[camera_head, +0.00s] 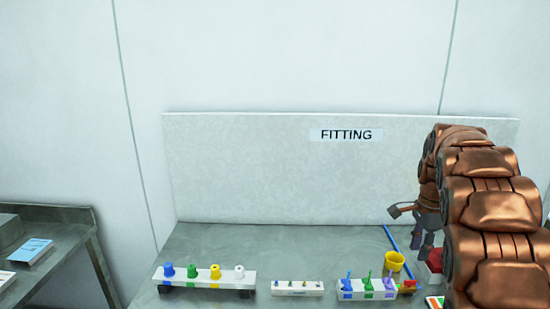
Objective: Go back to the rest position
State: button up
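My gripper (404,226) is at the right of the head view, above the back right part of the grey table (225,238). Its two dark fingers are spread apart, one pointing left and one pointing down. Nothing shows between them. My copper-coloured arm hides the right end of the table. A blue rod (390,238) lies or leans just beside and below the gripper. A yellow cup (395,261) stands below it, apart from the fingers.
A white rack (205,280) holds blue, green, yellow and white pieces. A small white block (297,288) and another rack (366,295) with coloured pieces stand to its right. A panel marked FITTING (346,134) backs the table. A side table (60,250) is at left.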

jog(key=s+a+r+n, duration=0.3)
jog(key=s+a+n, duration=0.2)
jog(key=s+a, duration=0.4)
jog(key=s+a+f+n, duration=0.2)
jog(key=s+a+n, duration=0.2)
jog(key=s, duration=0.5)
jog(key=s+a+f+n+g, duration=0.1)
jog(key=s+a+n, duration=0.3)
jog(key=s, duration=0.5)
jog(key=s+a+f+n, duration=0.3)
jog(key=s+a+n, duration=0.2)
jog(key=s, duration=0.4)
jog(key=shift+s+a+f+g, duration=0.2)
jog(key=shift+a+g, duration=0.1)
jog(key=shift+a, duration=0.1)
